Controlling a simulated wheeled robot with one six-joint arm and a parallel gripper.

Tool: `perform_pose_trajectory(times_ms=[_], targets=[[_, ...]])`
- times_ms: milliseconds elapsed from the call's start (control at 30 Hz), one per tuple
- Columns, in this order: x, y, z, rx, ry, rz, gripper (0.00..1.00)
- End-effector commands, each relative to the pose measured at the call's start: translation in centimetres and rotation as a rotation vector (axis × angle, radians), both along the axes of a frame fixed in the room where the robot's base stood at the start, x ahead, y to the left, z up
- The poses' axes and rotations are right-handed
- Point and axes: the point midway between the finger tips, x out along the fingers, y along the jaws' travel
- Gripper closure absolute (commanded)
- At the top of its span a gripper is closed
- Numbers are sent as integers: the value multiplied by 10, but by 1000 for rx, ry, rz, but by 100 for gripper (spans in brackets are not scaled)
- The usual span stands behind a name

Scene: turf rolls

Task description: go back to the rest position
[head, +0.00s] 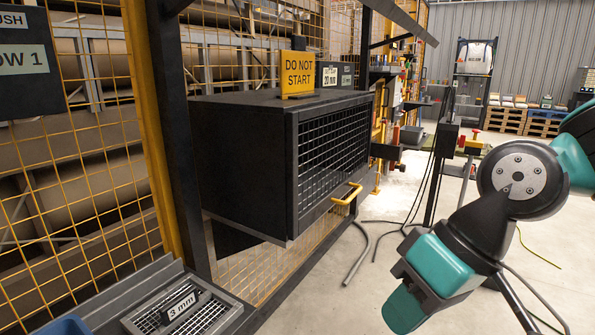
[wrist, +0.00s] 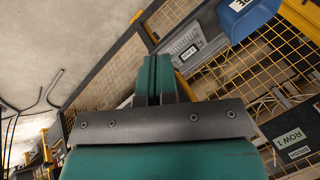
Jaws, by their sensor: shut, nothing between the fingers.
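My gripper (wrist: 153,80) shows in the wrist view with its two green fingers pressed together and nothing between them. In the head view my arm comes in from the right edge, and the teal gripper end (head: 405,300) hangs low at the lower right. It is in open air, to the right of the black cabinet (head: 240,160) and apart from it. The fingertips are hard to make out in the head view.
The black cabinet has a mesh front, a yellow handle (head: 347,194) and a yellow "DO NOT START" sign (head: 297,72) on top. A tray marked 3 mm (head: 180,310) is at lower left. Yellow mesh fencing (head: 90,215) lines the left. Open concrete floor (head: 540,210) lies behind my arm.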

Motion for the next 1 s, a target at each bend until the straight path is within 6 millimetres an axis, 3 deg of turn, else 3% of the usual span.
perform_pose_trajectory(times_ms=[100,233,567,800,1000], targets=[[-35,-16,3,-85,-15,43,100],[-63,-34,9,-161,-18,73,100],[-59,-32,99,-154,-13,68,100],[-59,-32,179,-153,-13,68,100],[-59,-32,210,-153,-13,68,100]])
